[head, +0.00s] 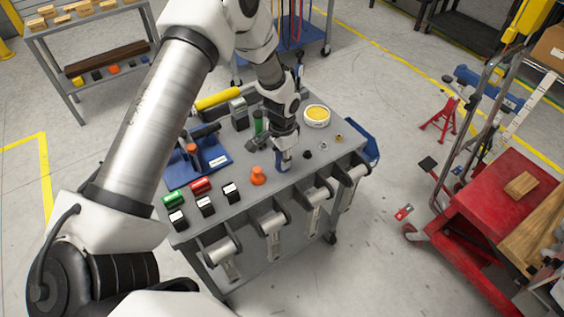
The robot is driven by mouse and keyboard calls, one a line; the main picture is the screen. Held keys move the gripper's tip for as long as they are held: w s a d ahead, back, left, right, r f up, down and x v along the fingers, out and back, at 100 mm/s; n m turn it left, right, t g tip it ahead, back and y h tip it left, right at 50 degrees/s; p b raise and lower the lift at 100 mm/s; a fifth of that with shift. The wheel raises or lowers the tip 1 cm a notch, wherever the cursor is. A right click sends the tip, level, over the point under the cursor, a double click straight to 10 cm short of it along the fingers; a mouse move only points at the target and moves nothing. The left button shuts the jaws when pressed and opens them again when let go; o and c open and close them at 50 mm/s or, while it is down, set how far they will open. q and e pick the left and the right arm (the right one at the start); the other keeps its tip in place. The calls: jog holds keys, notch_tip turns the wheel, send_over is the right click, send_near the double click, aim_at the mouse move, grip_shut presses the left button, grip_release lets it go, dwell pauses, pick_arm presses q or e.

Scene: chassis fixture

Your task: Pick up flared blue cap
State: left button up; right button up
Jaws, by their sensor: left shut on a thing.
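My left arm reaches in from the left and over the grey work cart. My left gripper (282,150) points straight down near the middle of the cart top. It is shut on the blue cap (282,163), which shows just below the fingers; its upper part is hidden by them. I cannot tell whether the cap touches the cart top. An orange flared cap (258,176) stands upright to the left of the gripper, apart from it. A green piece (258,123) stands behind it. My right gripper is not in view.
A red cart (480,215) stands to the right.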

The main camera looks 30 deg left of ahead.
pick_arm(q)
jog(key=shift+r, duration=0.55)
notch_tip(320, 180, up, 2)
jog(key=shift+w+r+b, duration=0.1)
jog(key=shift+r+b, duration=0.1)
jog(key=shift+b, duration=0.35)
jog(key=s+d, duration=0.1)
jog(key=s, duration=0.2)
jog(key=s+d+b, duration=0.1)
jog(key=s+d, duration=0.1)
jog(key=s, duration=0.1)
jog(key=s+d+b, duration=0.1)
jog(key=s+d, duration=0.1)
jog(key=s, duration=0.2)
jog(key=shift+d+r, duration=0.25)
jog(key=shift+r, duration=0.1)
jog(key=s, duration=0.1)
jog(key=s+d, duration=0.2)
jog(key=s, duration=0.1)
jog(key=shift+d+r, duration=0.2)
jog(key=shift+r, duration=0.15)
